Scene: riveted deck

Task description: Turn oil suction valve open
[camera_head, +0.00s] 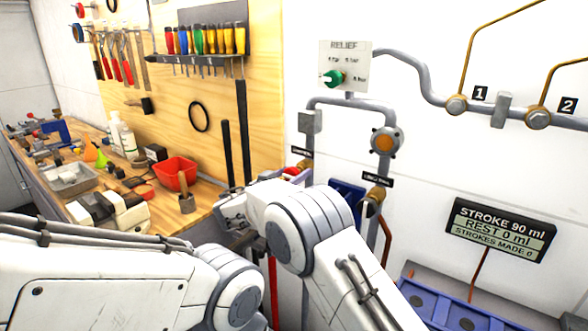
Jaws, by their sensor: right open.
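Two pipe branches run down the white wall, each with a small black label. The left label (302,152) and the right label (377,180) are too small to read surely, so I cannot tell which marks the oil suction valve. A brass fitting (376,194) is below the right label. A red part (291,171) shows beside the left branch, partly hidden by my right arm. My right gripper (234,209) is open, left of both branches, in front of the bench edge. I see no clear contact with a valve. My left arm crosses the lower left; its gripper is not visible.
A workbench with a red bin (175,174) and a mallet (186,203) is at left. A RELIEF plate (345,62) with a green knob (333,78) is above the pipes. A stroke display (498,230) and a blue tray (440,303) are at right.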

